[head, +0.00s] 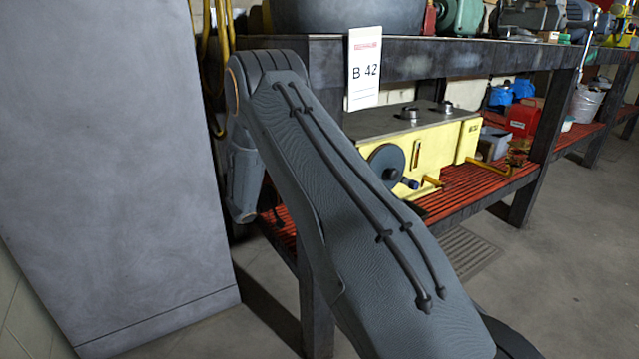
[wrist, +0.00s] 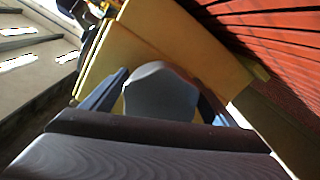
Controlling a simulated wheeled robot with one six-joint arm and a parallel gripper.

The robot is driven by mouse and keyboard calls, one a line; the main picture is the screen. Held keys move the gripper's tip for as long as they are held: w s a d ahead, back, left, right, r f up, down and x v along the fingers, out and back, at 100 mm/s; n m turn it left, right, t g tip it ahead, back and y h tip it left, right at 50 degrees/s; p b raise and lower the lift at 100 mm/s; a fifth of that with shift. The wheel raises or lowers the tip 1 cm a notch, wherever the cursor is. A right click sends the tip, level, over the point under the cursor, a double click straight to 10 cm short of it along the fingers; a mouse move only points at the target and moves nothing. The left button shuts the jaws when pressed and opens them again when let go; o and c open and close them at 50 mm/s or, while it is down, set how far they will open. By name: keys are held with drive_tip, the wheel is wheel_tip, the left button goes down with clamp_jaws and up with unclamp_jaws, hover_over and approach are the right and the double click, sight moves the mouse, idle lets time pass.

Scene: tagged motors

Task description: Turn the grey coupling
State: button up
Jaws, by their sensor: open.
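A yellow machine (head: 436,138) stands on the red slatted lower shelf in the head view. A grey disc (head: 386,165) with a small blue-tipped handle is on its front; I cannot tell whether this is the grey coupling. In the wrist view my gripper (wrist: 165,84) is open, its two dark fingers spread left and right. A rounded grey piece (wrist: 160,95) shows between them, in front of the yellow casing (wrist: 140,45). It may be the coupling, and I cannot tell whether the fingers touch it. In the head view my gripper is hidden.
The shelf's red slats (head: 480,190) also run along the upper right in the wrist view (wrist: 275,40). A dark workbench top (head: 450,58) with a B 42 sign (head: 365,68) is above. A large grey panel (head: 110,170) stands at left. The floor (head: 570,260) at right is clear.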

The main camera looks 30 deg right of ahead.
drive_tip(key=shift+c, duration=0.5)
drive_tip(key=c, duration=0.9)
drive_tip(key=shift+c, duration=0.2)
